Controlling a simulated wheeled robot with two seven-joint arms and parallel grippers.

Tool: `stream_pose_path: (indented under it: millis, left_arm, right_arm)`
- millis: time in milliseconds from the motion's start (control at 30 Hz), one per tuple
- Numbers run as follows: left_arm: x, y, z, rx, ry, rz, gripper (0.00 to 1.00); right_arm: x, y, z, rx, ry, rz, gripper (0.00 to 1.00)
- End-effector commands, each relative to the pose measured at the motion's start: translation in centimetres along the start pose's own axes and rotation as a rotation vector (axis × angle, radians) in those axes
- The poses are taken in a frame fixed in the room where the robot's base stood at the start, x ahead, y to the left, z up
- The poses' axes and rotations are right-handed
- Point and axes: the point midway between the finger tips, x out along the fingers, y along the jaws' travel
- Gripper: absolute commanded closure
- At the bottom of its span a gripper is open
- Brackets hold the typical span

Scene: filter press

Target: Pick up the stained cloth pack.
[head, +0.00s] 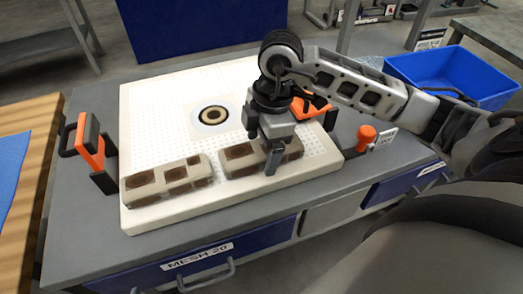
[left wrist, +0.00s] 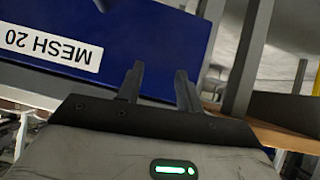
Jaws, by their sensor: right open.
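Two beige cloth packs with dark brown stains lie near the front edge of a white perforated plate (head: 160,110) in the head view. The left stained pack (head: 168,181) is fully visible. The right stained pack (head: 240,163) is partly hidden by my right gripper (head: 272,165). My right gripper is open and points down over the right pack; I cannot tell whether its fingers touch it. My left gripper (left wrist: 158,74) shows only in the left wrist view. Its two fingers are apart with nothing between them, in front of a blue drawer front (left wrist: 110,45).
The plate has a round ringed hole (head: 212,116). An orange and black clamp (head: 90,150) stands at its left, and an orange knob (head: 366,137) at its right. A blue bin (head: 455,75) sits at back right. A wooden table (head: 35,160) is at left.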

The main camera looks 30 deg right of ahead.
Motion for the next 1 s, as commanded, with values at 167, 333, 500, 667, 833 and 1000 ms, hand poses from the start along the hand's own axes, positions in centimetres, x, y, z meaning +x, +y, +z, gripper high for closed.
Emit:
stream_pose_path:
  millis: [167, 333, 500, 667, 833, 1000]
  left_arm:
    - [0.0, 0.0, 0.0, 0.0, 0.0, 0.0, 0.64]
    - [0.1, 0.0, 0.1, 0.0, -0.001, 0.0, 0.64]
    - [0.1, 0.0, 0.1, 0.0, -0.001, -0.001, 0.64]
    - [0.1, 0.0, 0.1, 0.0, -0.001, -0.001, 0.64]
    - [0.1, 0.0, 0.1, 0.0, -0.001, -0.001, 0.64]
    - [0.0, 0.0, 0.0, 0.001, -0.002, -0.001, 0.64]
  right_arm:
    - [1.0, 0.0, 0.0, -0.001, 0.0, 0.001, 0.18]
    - [1.0, 0.0, 0.0, -0.001, 0.0, 0.001, 0.21]
    - [1.0, 0.0, 0.0, -0.001, 0.0, 0.001, 0.68]
    - [0.9, 0.0, 0.0, -0.001, 0.0, 0.001, 0.69]
    - [0.6, 0.0, -0.1, -0.001, 0.0, 0.002, 0.69]
    - [-2.0, 0.1, -0.5, -0.003, 0.002, 0.008, 0.69]
